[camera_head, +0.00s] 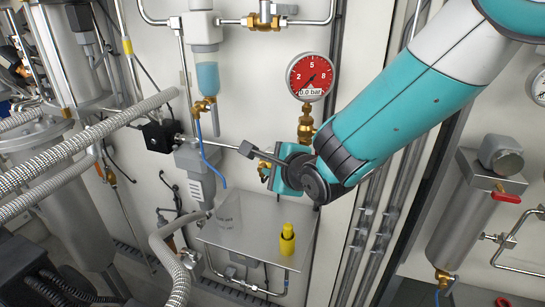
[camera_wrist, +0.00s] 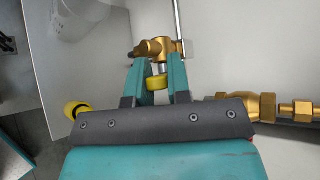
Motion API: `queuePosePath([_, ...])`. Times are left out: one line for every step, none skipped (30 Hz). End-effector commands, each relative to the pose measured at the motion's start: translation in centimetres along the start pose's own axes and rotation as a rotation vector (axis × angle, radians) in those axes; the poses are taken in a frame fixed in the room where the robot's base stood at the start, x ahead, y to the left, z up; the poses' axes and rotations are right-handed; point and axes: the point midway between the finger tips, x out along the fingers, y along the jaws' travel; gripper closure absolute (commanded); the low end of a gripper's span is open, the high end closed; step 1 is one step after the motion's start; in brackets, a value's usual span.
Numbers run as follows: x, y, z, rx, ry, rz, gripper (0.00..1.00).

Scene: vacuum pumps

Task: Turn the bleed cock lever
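A brass cock (camera_wrist: 155,47) sits on a thin metal pipe at the top middle of the wrist view. A yellow part (camera_wrist: 157,83), which looks like its lever, lies just below it, between the two teal fingers of my gripper (camera_wrist: 158,74). The fingers stand apart by about the width of the yellow part; I cannot tell whether they press on it. In the head view my gripper (camera_head: 276,172) is at the wall, left of and below the red pressure gauge (camera_head: 310,76). A bit of brass cock (camera_head: 264,171) shows at its tip; the lever is mostly hidden there.
A metal shelf (camera_head: 248,245) below my gripper bears a clear beaker (camera_head: 228,212) and a yellow bottle (camera_head: 287,240). Brass fittings (camera_wrist: 264,108) run right of my gripper. A vessel with blue liquid (camera_head: 208,78) and ribbed hoses (camera_head: 90,137) are to the left.

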Motion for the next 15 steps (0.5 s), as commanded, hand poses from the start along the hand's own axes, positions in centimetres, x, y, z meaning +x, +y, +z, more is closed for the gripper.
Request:
queuePosePath([0.01, 0.01, 0.01, -0.001, -0.001, -0.002, 0.73])
queuePosePath([0.01, 0.01, 0.01, -0.001, -0.001, -0.002, 0.66])
queuePosePath([0.01, 0.01, 0.01, -0.001, -0.001, -0.002, 0.57])
queuePosePath([0.01, 0.01, 0.02, -0.001, -0.001, -0.002, 0.54])
queuePosePath([0.01, 0.01, 0.02, -0.001, -0.001, -0.002, 0.54])
queuePosePath([0.01, 0.02, 0.03, -0.001, -0.001, -0.002, 0.54])
queuePosePath([0.01, 0.02, 0.04, -0.001, -0.001, -0.002, 0.54])
queuePosePath([0.01, 0.02, 0.04, -0.001, -0.001, -0.002, 0.54])
queuePosePath([0.01, 0.02, 0.04, -0.002, -0.001, -0.002, 0.54])
queuePosePath([0.01, 0.02, 0.04, -0.002, -0.001, -0.002, 0.54])
queuePosePath([0.01, 0.02, 0.04, -0.002, -0.001, -0.002, 0.54])
queuePosePath([-0.01, 0.02, 0.05, -0.002, -0.001, -0.002, 0.54])
queuePosePath([-0.04, 0.02, 0.05, -0.002, -0.001, -0.002, 0.54])
queuePosePath([-0.08, 0.02, 0.05, -0.002, -0.001, -0.002, 0.54])
queuePosePath([-0.16, 0.03, 0.05, -0.002, -0.001, -0.002, 0.54])
